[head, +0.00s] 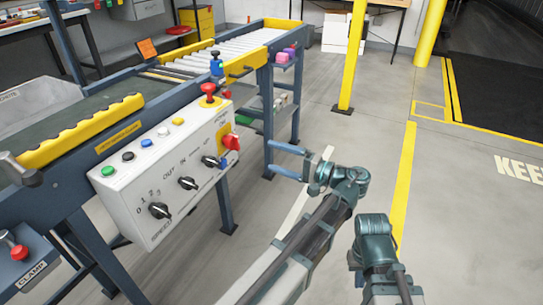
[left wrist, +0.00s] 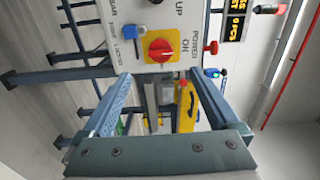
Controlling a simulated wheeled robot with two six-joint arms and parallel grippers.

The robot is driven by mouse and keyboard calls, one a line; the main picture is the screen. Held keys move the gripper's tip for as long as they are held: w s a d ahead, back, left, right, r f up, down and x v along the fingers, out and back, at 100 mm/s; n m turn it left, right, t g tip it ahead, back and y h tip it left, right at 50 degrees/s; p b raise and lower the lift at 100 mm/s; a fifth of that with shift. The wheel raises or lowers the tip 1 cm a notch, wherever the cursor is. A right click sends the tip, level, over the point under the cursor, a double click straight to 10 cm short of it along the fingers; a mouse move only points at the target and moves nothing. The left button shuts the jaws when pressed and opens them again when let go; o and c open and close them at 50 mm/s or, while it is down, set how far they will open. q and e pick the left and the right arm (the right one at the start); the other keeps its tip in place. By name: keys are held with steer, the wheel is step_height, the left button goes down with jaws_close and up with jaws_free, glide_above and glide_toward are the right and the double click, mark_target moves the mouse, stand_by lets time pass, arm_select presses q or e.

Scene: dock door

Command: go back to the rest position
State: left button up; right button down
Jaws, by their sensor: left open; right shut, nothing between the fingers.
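My left gripper (head: 270,158) is open and empty in the head view, to the right of the white control panel (head: 150,195) and apart from it. In the left wrist view its two blue-grey fingers (left wrist: 160,76) stand wide apart. Beyond them is the red power switch (left wrist: 159,50) on its yellow plate, which also shows in the head view (head: 231,142). My right arm shows at the lower right of the head view, but I cannot see its gripper fingers.
A conveyor with rollers (head: 235,42) runs behind the panel. A red mushroom button (head: 209,92) stands on the panel's top. A clamp box (head: 22,262) is at the lower left. A yellow post (head: 352,55) stands beyond my arms. The floor to the right is clear.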

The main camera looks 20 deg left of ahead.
stand_by(0.4)
arm_select(q)
steer(key=s+d+f+g+h, duration=0.1)
steer(key=s+f+h, duration=0.3)
steer(key=f+h, duration=0.45)
steer(key=s+f+h, duration=0.4)
steer(key=f+h, duration=0.1)
steer(key=f, duration=0.7)
steer(key=s+d+r+m+h+p, duration=0.2)
steer(key=s+d+p, duration=0.1)
steer(key=d, duration=0.5)
steer(key=s+d+r+m+h+p, duration=0.1)
steer(key=s+d+r+p, duration=0.2)
steer(key=d, duration=0.6)
step_height(320, 180, up, 37)
steer(key=s+p, duration=0.1)
steer(key=p, duration=3.6)
steer(key=shift+a+g, duration=0.15)
steer(key=shift+g, duration=0.25)
